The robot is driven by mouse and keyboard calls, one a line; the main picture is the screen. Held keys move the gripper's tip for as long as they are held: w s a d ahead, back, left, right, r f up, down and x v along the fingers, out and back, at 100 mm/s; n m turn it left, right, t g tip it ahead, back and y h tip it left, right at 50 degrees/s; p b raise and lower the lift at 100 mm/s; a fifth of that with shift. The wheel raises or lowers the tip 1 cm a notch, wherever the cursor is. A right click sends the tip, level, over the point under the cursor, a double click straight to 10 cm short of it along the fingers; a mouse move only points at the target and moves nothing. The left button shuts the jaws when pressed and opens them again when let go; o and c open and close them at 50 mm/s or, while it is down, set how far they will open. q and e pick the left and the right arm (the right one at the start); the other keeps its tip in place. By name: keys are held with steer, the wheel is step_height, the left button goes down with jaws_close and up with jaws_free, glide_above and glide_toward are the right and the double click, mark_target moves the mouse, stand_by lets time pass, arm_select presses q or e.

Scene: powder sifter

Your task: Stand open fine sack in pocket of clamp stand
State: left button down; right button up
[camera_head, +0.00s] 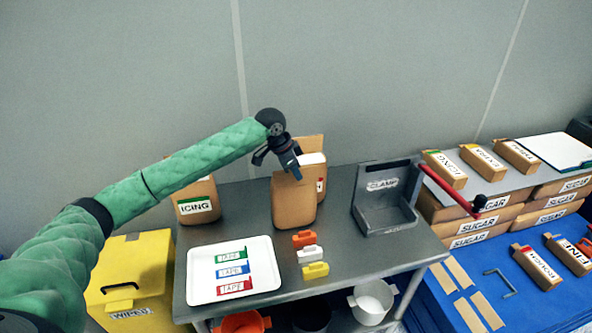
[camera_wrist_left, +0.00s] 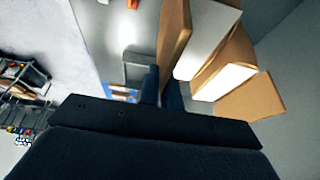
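An open brown sack (camera_head: 294,205) with a white top stands upright at the middle of the grey table; no label shows on its visible face. My left gripper (camera_head: 292,168) is at its upper front edge. In the left wrist view the fingers (camera_wrist_left: 161,88) are close together with the sack's brown wall (camera_wrist_left: 173,35) running down between them, so they appear shut on it. Whether the sack's bottom touches the table is hard to tell. The grey clamp stand (camera_head: 384,228), marked CLAMP, is to the right, its pocket empty, with a red lever (camera_head: 447,190). My right gripper is out of view.
Another sack (camera_head: 321,178) with a red label stands close behind. An ICING sack (camera_head: 196,203) is at left. A white tray (camera_head: 262,283) with tape labels and several coloured clips (camera_head: 310,254) lie in front. Bare tabletop separates the front sack and the stand.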

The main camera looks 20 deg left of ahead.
arm_select(q)
steer(key=shift+r, duration=0.1)
steer(key=c, duration=1.9)
jaws_free()
steer(key=o, duration=0.3)
